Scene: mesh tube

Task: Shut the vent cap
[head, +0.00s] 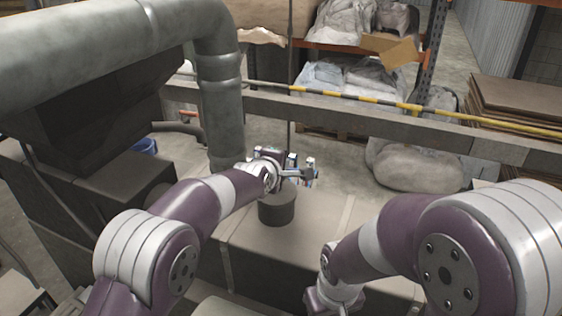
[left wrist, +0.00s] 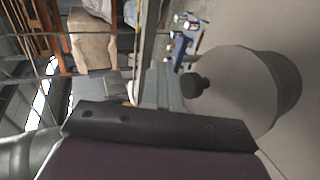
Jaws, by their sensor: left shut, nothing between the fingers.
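A short dark grey cylinder (head: 276,208) stands on the pale brown surface in the middle of the head view, and I take it for the vent. In the left wrist view it shows large at the right, with a pale round top (left wrist: 238,92) and a small black knob (left wrist: 195,86) at the left edge of that top. I cannot tell if the cap is open or shut. My left gripper (head: 310,174) is shut and empty, just above and right of the cylinder; its fingers also show in the left wrist view (left wrist: 184,42). My right gripper is out of view.
A thick grey pipe (head: 218,90) comes down left of the cylinder. A low grey beam (head: 345,113) with a yellow-black bar (head: 370,98) runs behind. Sacks (head: 418,165) lie beyond it. Brown boards (head: 515,105) are stacked at the right. The surface right of the cylinder is clear.

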